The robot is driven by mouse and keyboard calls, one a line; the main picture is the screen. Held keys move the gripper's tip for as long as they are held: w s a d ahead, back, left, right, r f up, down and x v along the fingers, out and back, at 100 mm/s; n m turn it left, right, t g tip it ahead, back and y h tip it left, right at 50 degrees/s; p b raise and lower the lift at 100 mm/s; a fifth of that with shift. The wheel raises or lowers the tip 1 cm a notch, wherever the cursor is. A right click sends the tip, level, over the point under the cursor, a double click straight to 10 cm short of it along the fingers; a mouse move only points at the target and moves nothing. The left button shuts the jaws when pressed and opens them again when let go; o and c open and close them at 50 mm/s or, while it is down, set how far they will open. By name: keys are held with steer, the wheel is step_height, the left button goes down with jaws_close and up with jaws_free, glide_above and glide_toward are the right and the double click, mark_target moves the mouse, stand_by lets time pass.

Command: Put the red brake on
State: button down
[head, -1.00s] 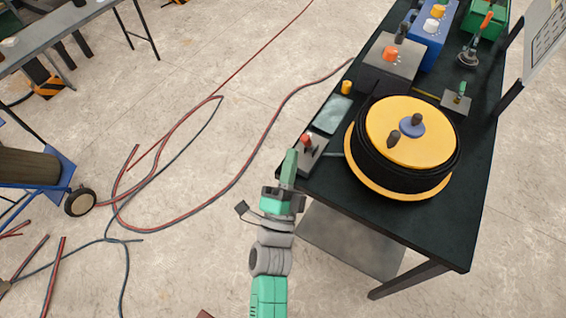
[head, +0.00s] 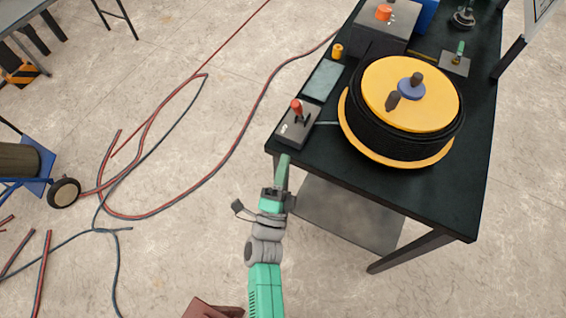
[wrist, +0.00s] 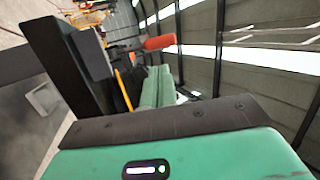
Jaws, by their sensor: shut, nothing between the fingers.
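The red brake is a short red-handled lever (head: 297,107) on a small grey box (head: 293,127) at the front left corner of the black table. The handle stands up, leaning slightly to the left. In the wrist view the red handle (wrist: 160,42) lies just beyond the green fingers. My gripper (head: 283,160) is shut and empty. In the head view it is just below the brake box, near the table's corner, apart from the handle. The wrist view shows the closed green fingers (wrist: 157,85) pointing toward the handle.
A black cable reel with a yellow top (head: 410,90) stands right of the brake. The black table edge (head: 350,198) is close. Red and black cables (head: 235,140) lie on the floor to the left.

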mark_target(297, 112)
steer(key=b+x, duration=0.1)
steer(key=x, duration=0.9)
steer(key=shift+r, duration=0.1)
